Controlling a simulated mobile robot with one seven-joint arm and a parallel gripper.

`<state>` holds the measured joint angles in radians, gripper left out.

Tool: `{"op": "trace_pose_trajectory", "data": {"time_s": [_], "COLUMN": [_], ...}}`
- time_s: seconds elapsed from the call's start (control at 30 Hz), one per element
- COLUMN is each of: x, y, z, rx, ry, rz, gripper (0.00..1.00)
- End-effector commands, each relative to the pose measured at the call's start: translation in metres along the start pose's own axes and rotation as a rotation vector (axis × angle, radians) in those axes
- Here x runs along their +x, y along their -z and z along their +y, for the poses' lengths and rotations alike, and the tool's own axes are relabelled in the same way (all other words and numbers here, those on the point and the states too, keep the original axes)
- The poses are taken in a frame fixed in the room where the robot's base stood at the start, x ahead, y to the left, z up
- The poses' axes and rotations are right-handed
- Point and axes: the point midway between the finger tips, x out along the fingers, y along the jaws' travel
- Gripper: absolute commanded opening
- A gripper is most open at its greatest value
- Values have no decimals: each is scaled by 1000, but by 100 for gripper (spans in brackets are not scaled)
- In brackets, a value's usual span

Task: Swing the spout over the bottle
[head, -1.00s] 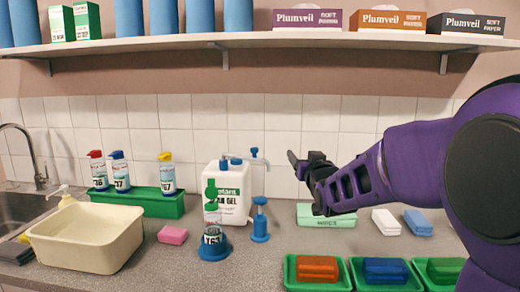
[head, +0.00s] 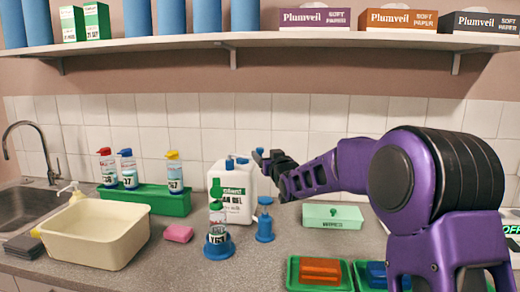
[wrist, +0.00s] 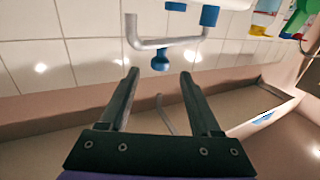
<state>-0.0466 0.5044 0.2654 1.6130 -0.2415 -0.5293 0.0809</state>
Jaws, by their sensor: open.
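The white gel canister (head: 242,178) with a green label stands at the back of the counter. My gripper (head: 264,160) is beside the canister's top right, covering part of the spout in the head view. In the wrist view my open fingers (wrist: 160,74) point at the spout, with the knob between and just beyond the tips; no contact is clear. The clear bottle (head: 217,225), with a green top, stands in a blue ring holder in front of the canister.
A pink sponge (head: 178,233) and a cream basin (head: 97,233) lie left. A green rack (head: 150,199) holds several bottles behind. A mint box (head: 333,215) and green trays (head: 316,283) are at right, near my arm.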

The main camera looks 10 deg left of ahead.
Motion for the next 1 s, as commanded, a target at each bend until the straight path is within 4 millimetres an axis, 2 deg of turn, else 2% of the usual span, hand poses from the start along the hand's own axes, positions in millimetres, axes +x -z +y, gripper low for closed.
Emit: {"op": "trace_pose_trajectory", "data": {"time_s": [0.1,0.3,0.5,0.77,0.8,1.0], "x": [22,46,56,58,57,57], "y": [0,0,0,0,0,0], "z": [0,0,0,0,0,0], "rx": [2,1,0,0,0,0], "ry": [0,0,0,0,0,0], "rz": [0,-1,-1,-1,-1,0], "gripper": [64,64,64,64,62,26]}}
